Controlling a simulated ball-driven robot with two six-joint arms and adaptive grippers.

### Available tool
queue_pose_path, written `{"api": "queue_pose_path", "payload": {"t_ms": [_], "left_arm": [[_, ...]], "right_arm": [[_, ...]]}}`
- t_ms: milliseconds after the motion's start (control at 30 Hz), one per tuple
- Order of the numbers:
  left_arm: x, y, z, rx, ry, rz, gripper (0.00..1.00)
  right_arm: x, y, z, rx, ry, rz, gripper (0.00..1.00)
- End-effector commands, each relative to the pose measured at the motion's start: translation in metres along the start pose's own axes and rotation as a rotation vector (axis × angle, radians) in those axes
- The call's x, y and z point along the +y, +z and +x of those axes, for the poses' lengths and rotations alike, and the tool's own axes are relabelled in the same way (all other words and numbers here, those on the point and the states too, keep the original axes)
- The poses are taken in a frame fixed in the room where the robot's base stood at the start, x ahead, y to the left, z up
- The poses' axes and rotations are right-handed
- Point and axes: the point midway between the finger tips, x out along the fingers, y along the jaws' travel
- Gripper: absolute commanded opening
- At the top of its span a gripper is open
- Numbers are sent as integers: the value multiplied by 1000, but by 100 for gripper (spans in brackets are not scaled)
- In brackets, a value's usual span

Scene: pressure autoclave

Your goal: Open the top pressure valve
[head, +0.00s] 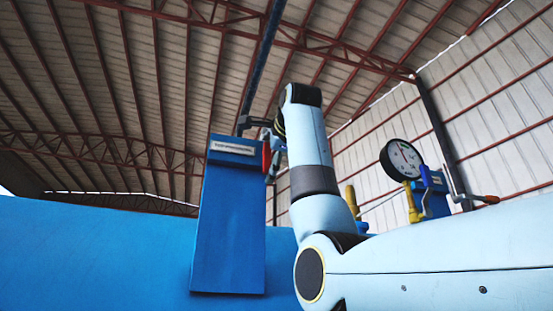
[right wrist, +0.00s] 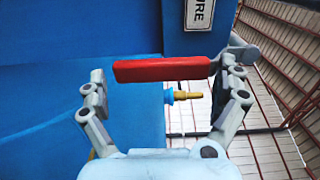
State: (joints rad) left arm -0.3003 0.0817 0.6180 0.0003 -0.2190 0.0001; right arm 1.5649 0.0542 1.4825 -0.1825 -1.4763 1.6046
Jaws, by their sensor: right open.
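The red valve lever (right wrist: 162,69) lies almost level in the right wrist view, in front of the blue upright panel (right wrist: 200,40). My right gripper (right wrist: 168,80) is open, with one finger on each side of the lever. The right finger overlaps the lever's right end in the picture; contact cannot be told. The left finger is apart from its left end. In the head view the red lever (head: 266,155) shows at the right edge of the blue panel (head: 228,220), partly hidden by my right gripper (head: 273,150). My left gripper is not in view.
A brass nozzle with a blue collar (right wrist: 182,96) sits just below the lever. A label plate (right wrist: 199,14) is above. A pressure gauge (head: 402,160) with yellow fittings stands to the right of my arm in the head view. A large blue body (head: 90,250) fills the lower left.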

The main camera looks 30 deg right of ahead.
Motion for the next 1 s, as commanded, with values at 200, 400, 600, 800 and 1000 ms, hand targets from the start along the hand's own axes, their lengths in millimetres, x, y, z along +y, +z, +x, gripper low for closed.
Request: {"api": "queue_pose_path", "payload": {"t_ms": [200, 400, 600, 800, 1000], "left_arm": [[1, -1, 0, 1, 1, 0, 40], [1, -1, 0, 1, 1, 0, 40], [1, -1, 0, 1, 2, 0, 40], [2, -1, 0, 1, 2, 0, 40], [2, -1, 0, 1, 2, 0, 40]], "right_arm": [[0, 0, -48, -2, -3, 2, 100], [1, 1, -87, -2, 0, 1, 100], [2, 0, -105, -1, 3, 1, 100], [2, 0, -106, -1, 4, 0, 100], [2, 0, -106, -1, 3, 1, 100]]}}
